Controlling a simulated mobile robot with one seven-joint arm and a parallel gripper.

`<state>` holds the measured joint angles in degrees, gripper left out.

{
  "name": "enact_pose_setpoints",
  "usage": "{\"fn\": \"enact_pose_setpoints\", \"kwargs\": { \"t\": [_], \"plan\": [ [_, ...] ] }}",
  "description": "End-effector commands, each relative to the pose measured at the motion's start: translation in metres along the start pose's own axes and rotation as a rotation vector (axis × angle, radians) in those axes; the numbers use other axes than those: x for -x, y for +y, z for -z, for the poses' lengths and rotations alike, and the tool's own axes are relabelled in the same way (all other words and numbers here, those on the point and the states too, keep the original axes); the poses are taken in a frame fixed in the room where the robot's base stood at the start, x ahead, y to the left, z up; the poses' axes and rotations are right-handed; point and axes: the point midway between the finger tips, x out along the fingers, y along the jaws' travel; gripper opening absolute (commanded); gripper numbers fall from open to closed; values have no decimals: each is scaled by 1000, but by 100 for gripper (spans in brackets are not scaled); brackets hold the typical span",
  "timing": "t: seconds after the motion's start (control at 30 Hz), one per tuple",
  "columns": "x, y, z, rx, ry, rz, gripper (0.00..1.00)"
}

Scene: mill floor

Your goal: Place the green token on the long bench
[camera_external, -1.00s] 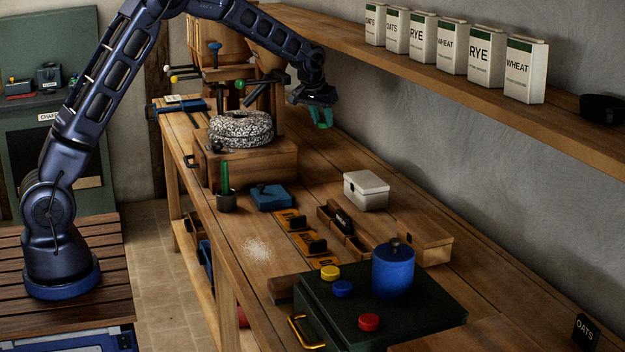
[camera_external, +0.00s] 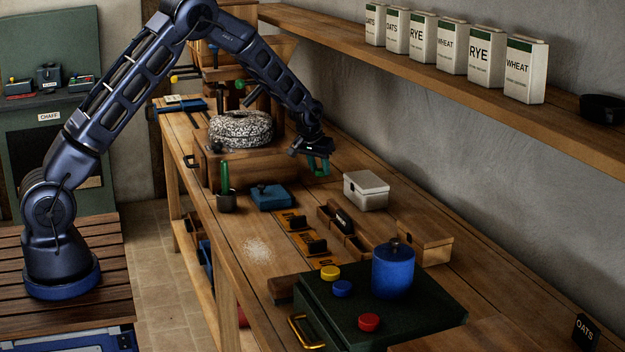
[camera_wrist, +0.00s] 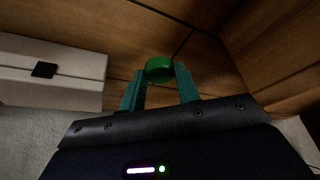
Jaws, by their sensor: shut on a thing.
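My gripper (camera_external: 318,166) is above the long bench (camera_external: 378,184), to the right of the millstone and behind the white box. Its teal fingers are shut on the green token (camera_wrist: 159,68), which shows between the fingertips in the wrist view (camera_wrist: 160,84). In the external view the token is too small and dark to tell apart from the teal fingers. The wooden bench top lies beyond the token in the wrist view.
A white lidded box (camera_external: 366,190) stands close in front of my gripper. The speckled millstone (camera_external: 240,129) sits on a wooden block (camera_external: 262,165) to the left. A blue canister (camera_external: 393,271) and yellow, blue and red tokens stand on a dark green case (camera_external: 432,302).

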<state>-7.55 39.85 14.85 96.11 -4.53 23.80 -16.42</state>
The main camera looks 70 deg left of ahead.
Motion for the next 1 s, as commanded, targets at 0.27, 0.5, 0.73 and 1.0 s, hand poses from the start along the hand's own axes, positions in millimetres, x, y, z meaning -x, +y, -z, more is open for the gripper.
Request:
{"fn": "enact_pose_setpoints", "kwargs": {
  "t": [0.27, 0.5, 0.73, 1.0],
  "plan": [
    [-21, 0, -9, 0, -2, 1, 11],
    [-42, 0, -17, 1, 0, 0, 11],
    [-42, 0, -17, 0, 1, 0, 11],
    [-43, 0, -18, 0, 1, 0, 54]
  ]
}}
